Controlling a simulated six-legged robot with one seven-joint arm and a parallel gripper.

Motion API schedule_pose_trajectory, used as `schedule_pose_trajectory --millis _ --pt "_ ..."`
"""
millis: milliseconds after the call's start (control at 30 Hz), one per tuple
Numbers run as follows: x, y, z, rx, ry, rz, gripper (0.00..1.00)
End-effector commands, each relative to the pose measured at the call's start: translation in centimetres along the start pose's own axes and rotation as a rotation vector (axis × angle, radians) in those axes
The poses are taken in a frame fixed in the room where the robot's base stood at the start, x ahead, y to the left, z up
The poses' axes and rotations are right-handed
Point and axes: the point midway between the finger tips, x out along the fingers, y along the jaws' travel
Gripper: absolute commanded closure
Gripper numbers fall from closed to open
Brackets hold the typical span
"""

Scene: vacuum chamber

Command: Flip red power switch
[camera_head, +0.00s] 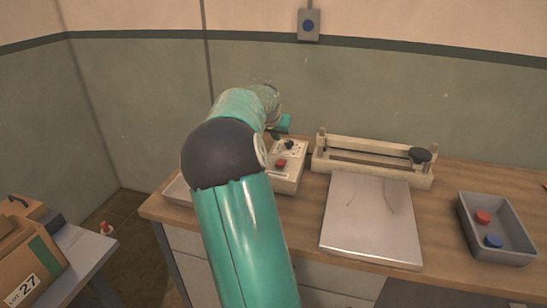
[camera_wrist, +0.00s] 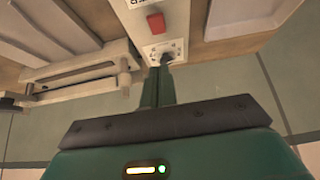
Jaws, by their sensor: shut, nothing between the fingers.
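The red power switch (camera_head: 281,163) sits on top of a pale control box (camera_head: 287,182) on the bench. It also shows in the wrist view (camera_wrist: 156,23), near the top, as a red rocker on the box's pale face (camera_wrist: 137,12). A dark knob (camera_head: 288,145) sits behind the switch on the same box. My gripper (camera_wrist: 159,72) is shut and empty. In the wrist view its green fingers point toward the dark knob, and the red switch lies beyond the tips.
A vacuum sealer-like device (camera_head: 345,155) with a flat pale plate (camera_head: 372,222) stands right of the box. A grey tray (camera_head: 480,252) with red and blue pieces sits at the right. A cardboard box (camera_head: 30,255) is at the lower left.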

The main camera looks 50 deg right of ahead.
Motion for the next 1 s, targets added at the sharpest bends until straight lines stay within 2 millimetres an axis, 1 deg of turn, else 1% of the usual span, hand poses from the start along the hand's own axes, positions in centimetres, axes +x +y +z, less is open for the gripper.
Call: schedule_pose_trajectory --millis 233,367,467,867,1000 --pt "0.1 0.3 0.1 0.003 -0.001 0.002 1.0" --pt "1.0 0.3 0.0 0.001 -0.001 0.005 1.0" --pt "2.5 0.2 0.0 0.002 -0.002 0.004 1.0" --pt "10.5 -0.2 -0.1 -0.001 -0.002 0.003 1.0" --pt "11.8 -0.3 1.6 0.0 -0.002 0.0 1.0"
